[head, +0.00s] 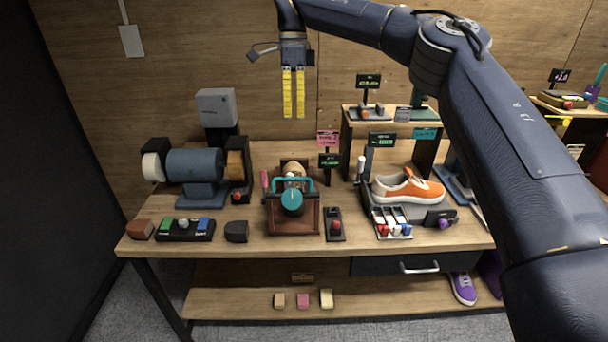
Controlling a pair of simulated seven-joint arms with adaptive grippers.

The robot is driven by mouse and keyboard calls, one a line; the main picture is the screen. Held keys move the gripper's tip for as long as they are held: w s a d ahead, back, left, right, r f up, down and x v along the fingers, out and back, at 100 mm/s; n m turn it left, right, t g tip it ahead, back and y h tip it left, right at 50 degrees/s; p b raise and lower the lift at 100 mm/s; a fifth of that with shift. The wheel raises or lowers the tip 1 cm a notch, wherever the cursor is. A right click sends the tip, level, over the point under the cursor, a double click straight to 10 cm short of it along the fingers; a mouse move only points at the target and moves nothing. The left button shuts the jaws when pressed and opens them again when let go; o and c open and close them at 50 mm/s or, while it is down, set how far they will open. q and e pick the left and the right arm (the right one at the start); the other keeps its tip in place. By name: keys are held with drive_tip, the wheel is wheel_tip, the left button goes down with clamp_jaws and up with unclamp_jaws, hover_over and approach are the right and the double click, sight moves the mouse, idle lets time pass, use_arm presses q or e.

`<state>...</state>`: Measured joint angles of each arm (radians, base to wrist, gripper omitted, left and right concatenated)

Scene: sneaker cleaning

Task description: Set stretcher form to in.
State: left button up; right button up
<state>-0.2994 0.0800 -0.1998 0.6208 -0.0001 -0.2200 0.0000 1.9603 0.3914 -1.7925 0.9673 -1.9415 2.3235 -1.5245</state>
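A brown stretcher-like device (295,222) stands at the middle of the bench, with a teal handle and round teal knob (291,199) on its front. A tan, rounded wooden form (294,169) shows behind the handle, partly hidden by it. I cannot tell for sure whether the form is in or out. My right gripper (294,116) hangs above and behind the device, yellow fingers pointing down. A narrow gap shows between the fingers, with nothing between them. My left gripper is not in view.
A grey grinder-like machine (196,165) stands left. An orange and white sneaker (407,187) sits right, behind small coloured bottles (392,228). A small panel with a red knob (335,226) is beside the device. Small signs (328,160) stand behind. My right arm covers the bench's right end.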

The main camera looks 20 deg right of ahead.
drive_tip(key=s+f, duration=0.1)
drive_tip(key=f, duration=0.4)
drive_tip(key=s+f, duration=0.1)
drive_tip(key=f, duration=0.5)
drive_tip(key=s+f, duration=0.1)
drive_tip(key=f, duration=0.4)
drive_tip(key=shift+a+f, duration=0.4)
drive_tip(key=shift+o, duration=0.2)
clamp_jaws()
drive_tip(key=shift+s, duration=0.1)
